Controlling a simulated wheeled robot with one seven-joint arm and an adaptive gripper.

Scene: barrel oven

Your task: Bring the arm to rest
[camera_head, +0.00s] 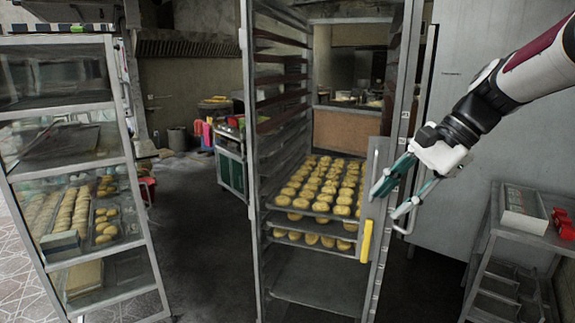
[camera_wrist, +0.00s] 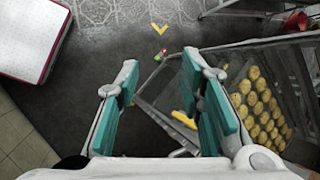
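My gripper (camera_head: 388,202) is at the right of the head view, beside the open front of a tall metal rack (camera_head: 249,150). Its two teal-padded fingers are spread apart, and I see nothing held between them. The gripper also shows in the wrist view (camera_wrist: 163,85), with floor and part of the rack beyond the gap. A yellow handle (camera_head: 366,240) on the rack's right side lies just below the fingers in the head view; it also shows in the wrist view (camera_wrist: 184,119). I cannot tell whether a finger touches the rack's metal bar.
Trays of round buns (camera_head: 322,186) sit in the rack. A glass-fronted shelf unit (camera_head: 140,215) with baked goods stands at the left. A metal cart (camera_head: 482,250) with a box (camera_head: 523,210) and a red item (camera_head: 562,222) stands at the right. Dark floor (camera_head: 205,250) is clear between shelf and rack.

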